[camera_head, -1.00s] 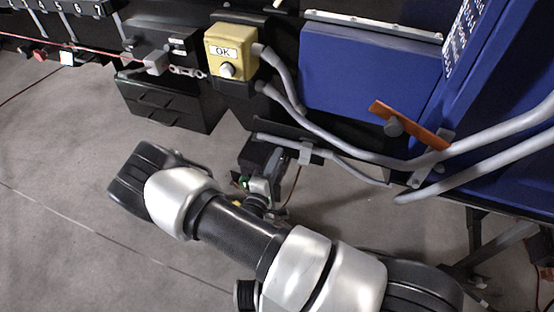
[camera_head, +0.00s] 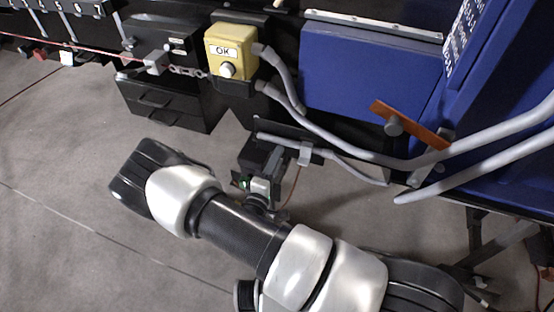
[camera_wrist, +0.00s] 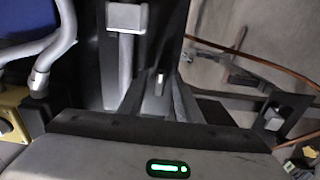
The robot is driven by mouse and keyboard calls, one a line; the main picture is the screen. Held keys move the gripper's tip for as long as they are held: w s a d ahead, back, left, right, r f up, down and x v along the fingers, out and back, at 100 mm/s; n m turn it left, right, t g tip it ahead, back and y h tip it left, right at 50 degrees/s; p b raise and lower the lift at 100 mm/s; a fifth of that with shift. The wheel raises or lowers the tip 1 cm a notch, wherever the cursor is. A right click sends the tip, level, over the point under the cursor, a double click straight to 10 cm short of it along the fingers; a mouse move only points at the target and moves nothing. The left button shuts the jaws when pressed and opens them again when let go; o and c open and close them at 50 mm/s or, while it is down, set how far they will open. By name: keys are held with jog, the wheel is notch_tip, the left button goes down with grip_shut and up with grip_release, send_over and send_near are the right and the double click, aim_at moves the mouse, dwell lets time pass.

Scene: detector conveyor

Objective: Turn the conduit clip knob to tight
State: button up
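A grey clip (camera_head: 305,153) sits on the lower grey conduit (camera_head: 345,166), below the blue panel, in the head view. I take it to be the conduit clip. It also shows as a light grey block (camera_wrist: 127,17) at the top of the wrist view. Its knob and setting cannot be made out clearly. My gripper (camera_head: 272,160) is just left of and below the clip, close to the conduit. In the wrist view its fingers (camera_wrist: 160,85) point toward a dark bracket. Whether they are apart or closed, or touch anything, is not clear.
A yellow box marked OK (camera_head: 231,53) with a round button is up and left. An orange lever (camera_head: 409,124) hangs before the blue panel (camera_head: 365,75). Thick grey pipes (camera_head: 480,126) run right. Black drawers (camera_head: 168,105) stand left.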

jog(key=v, duration=1.7)
jog(key=shift+s, duration=0.2)
jog(key=shift+a, duration=0.1)
